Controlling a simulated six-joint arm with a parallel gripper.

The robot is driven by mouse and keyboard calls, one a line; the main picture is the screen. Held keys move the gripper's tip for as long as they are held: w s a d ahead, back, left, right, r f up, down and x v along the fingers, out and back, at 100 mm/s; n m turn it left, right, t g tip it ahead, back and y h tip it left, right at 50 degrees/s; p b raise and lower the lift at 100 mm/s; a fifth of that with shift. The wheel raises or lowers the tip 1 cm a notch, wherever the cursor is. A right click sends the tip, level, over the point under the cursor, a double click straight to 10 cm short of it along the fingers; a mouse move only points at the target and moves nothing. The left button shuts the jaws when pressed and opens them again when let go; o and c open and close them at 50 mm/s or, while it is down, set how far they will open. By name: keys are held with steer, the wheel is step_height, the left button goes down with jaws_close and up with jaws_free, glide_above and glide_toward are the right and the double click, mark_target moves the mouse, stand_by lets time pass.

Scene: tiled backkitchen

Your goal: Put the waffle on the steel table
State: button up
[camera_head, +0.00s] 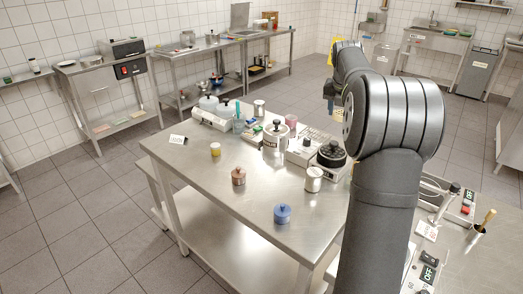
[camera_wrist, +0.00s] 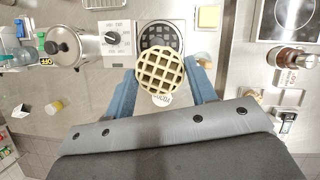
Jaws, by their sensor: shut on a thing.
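The waffle (camera_wrist: 160,74) is round and pale golden with a deep grid. In the wrist view, my gripper (camera_wrist: 161,70) is shut on it, with one blue finger at each side. The waffle covers part of a waffle iron (camera_wrist: 162,32) with a dark grid plate and a white dial box. The steel table (camera_head: 250,195) stands in the middle of the head view, with bare metal at its front and left.
On the steel table stand a blue pot (camera_head: 282,214), a brown pot (camera_head: 239,176), a yellow cup (camera_head: 215,149), a metal can (camera_head: 314,179) and a lidded steel pot (camera_wrist: 72,45). A hob (camera_wrist: 290,18) and brown bottle (camera_wrist: 290,58) lie right in the wrist view.

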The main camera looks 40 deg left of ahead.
steer(key=s+a+n+y, duration=0.1)
steer(key=s+a, duration=0.2)
steer(key=a, duration=0.4)
steer(key=s+a+f+n, duration=0.1)
steer(key=s+a+n, duration=0.1)
steer(key=s+a, duration=0.3)
steer(key=s+a+n+y, duration=0.1)
steer(key=s+a, duration=0.1)
steer(key=a, duration=0.6)
glide_above(244, 160)
steer(key=f, duration=1.2)
steer(key=s+d+f, duration=0.1)
steer(key=f, duration=0.5)
steer(key=shift+g+h, duration=0.3)
steer(key=shift+a+f, duration=0.1)
steer(key=shift+f, duration=1.9)
steer(key=o, duration=0.5)
steer(key=shift+f, duration=0.15)
steer(key=o, duration=0.5)
